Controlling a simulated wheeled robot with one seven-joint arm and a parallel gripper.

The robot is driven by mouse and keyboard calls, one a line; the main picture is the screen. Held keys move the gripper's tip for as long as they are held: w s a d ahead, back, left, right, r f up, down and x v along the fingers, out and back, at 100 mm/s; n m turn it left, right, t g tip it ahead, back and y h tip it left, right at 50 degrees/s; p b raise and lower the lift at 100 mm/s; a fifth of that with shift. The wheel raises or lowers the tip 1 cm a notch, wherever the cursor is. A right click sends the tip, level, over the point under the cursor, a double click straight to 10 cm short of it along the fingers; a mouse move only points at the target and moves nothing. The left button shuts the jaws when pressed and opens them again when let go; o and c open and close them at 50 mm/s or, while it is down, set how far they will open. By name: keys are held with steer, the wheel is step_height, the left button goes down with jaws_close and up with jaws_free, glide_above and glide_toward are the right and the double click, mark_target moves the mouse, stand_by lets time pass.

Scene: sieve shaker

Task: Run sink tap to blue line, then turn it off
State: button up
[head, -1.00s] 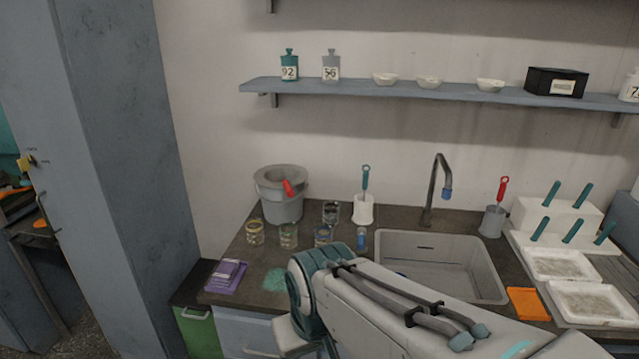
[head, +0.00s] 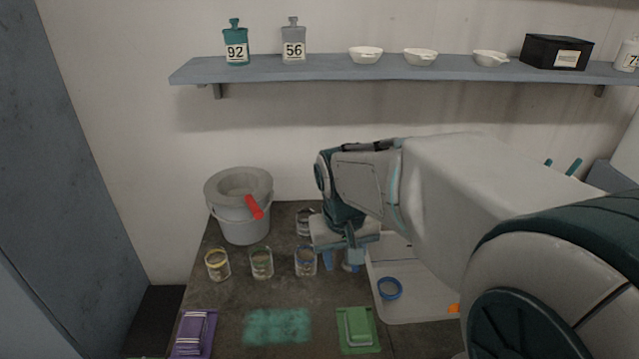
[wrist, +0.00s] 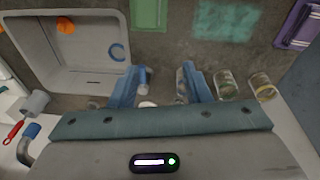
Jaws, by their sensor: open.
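The sink (head: 430,307) is partly hidden by my arm in the head view. It shows in the wrist view (wrist: 85,78) with a blue ring (head: 390,288) in its basin. The tap's blue-tipped spout (wrist: 32,130) is at the lower left of the wrist view; my arm hides the tap in the head view. A glass with a blue band (head: 306,262) stands on the counter left of my gripper (head: 344,263). My gripper is open, pointing down, fingers apart over the counter beside the sink. A clear vessel (head: 351,260) shows near the fingers; I cannot tell whether they touch it.
Another glass (head: 304,224) stands behind.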

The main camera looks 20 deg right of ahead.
steer(key=w+d+f+m+g+p, duration=0.1)
steer(key=w+d+f+p, duration=0.15)
steer(key=w, duration=0.45)
steer(key=w+d+f+m+g+p, duration=0.1)
steer(key=w+d+f, duration=0.1)
steer(key=w+d, duration=0.35)
steer(key=shift+h, duration=0.4)
steer(key=f, duration=0.4)
steer(key=w+f, duration=0.1)
steer(key=f, duration=0.3)
steer(key=f+p, duration=0.1)
steer(key=f, duration=0.3)
steer(key=shift+w+d+f, duration=0.1)
steer(key=shift+w+f, duration=0.1)
steer(key=shift+f, duration=0.1)
jaws_close()
